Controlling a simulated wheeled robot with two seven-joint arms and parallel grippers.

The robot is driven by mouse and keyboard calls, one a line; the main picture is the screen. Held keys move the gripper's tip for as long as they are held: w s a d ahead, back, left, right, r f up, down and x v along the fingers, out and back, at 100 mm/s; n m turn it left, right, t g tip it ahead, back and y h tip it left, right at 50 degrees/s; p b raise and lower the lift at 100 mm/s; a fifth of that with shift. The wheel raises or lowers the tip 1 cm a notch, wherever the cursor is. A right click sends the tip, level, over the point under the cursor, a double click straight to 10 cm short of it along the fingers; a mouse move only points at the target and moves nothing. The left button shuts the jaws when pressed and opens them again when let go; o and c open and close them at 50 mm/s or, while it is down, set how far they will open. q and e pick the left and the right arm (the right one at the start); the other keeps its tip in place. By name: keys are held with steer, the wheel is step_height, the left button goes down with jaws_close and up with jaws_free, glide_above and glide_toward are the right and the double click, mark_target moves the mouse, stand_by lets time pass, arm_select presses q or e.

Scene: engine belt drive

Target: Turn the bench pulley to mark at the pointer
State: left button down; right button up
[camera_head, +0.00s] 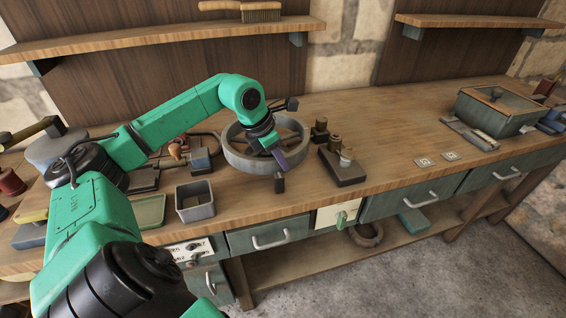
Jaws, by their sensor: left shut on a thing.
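The bench pulley (236,157) is a large grey spoked wheel lying flat on the wooden bench, near its front edge. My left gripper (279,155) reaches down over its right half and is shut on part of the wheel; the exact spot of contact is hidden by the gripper. A small dark block (280,183) stands at the wheel's front rim and may be the pointer. I cannot make out the mark on the pulley. My right gripper is not in view.
A dark block with upright pegs (343,165) stands close to the right of the pulley. An open grey box (195,201) is at its left front. Two white marked tiles (424,162) and a green lidded box (492,113) lie farther right. Bench between is mostly clear.

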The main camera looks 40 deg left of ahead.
arm_select(q)
steer(key=c, duration=0.8)
jaws_free()
steer(key=shift+r, duration=0.15)
